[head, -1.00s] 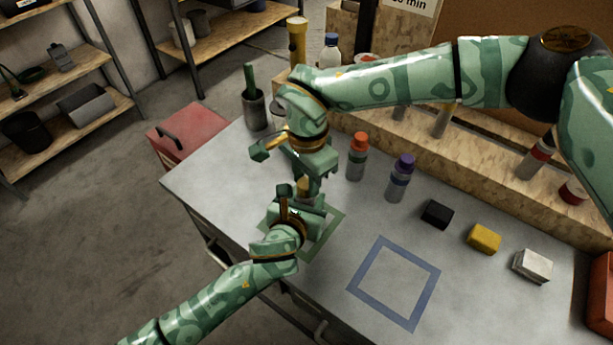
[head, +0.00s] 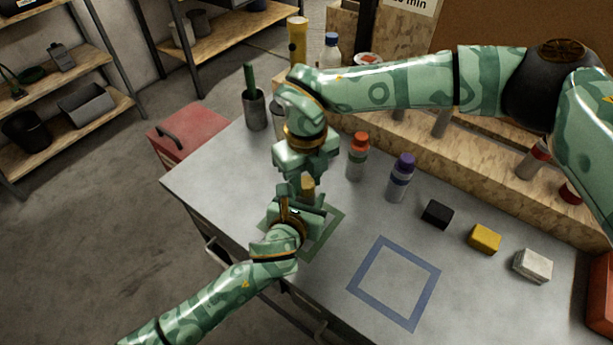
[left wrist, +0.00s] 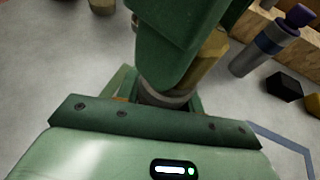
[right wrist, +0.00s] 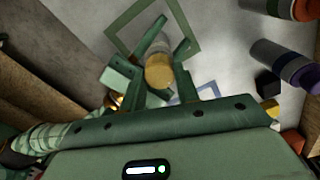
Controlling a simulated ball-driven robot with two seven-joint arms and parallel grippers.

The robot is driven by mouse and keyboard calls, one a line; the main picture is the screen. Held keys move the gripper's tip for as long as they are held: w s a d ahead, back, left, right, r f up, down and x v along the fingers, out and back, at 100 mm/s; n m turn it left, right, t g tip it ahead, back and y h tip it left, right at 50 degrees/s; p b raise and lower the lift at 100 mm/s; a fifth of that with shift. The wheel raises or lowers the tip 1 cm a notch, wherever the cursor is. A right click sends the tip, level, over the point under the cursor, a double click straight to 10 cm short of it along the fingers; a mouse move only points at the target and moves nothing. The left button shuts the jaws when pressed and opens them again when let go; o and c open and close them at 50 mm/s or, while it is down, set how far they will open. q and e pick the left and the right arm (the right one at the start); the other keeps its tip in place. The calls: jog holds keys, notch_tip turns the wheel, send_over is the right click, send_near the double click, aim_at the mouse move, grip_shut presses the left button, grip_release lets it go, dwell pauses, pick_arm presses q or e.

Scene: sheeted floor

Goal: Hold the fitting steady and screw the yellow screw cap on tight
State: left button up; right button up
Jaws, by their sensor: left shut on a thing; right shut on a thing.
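The yellow screw cap (head: 308,187) sits on top of the upright fitting over the green square outline. It also shows in the left wrist view (left wrist: 203,62) and from above in the right wrist view (right wrist: 159,71). My right gripper (head: 306,184) comes down from above and is shut on the cap; one finger hides part of it in the left wrist view. My left gripper (head: 297,211) is low beside it, shut on the fitting. Only a grey band of the fitting (left wrist: 165,97) shows under the cap; the rest is hidden. I cannot tell how tight the cap sits.
An orange-capped bottle (head: 357,158) and a purple-capped bottle (head: 400,178) stand close to the right. Black (head: 437,214), yellow (head: 485,238) and white (head: 532,265) blocks lie farther right. A blue square outline (head: 380,240) is empty. A cup (head: 255,110) stands at the back left.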

pick_arm(q)
jog(key=shift+f, duration=0.15)
pick_arm(e)
jog(key=o, duration=1.2)
jog(key=shift+w, duration=0.1)
jog(key=shift+c, duration=1)
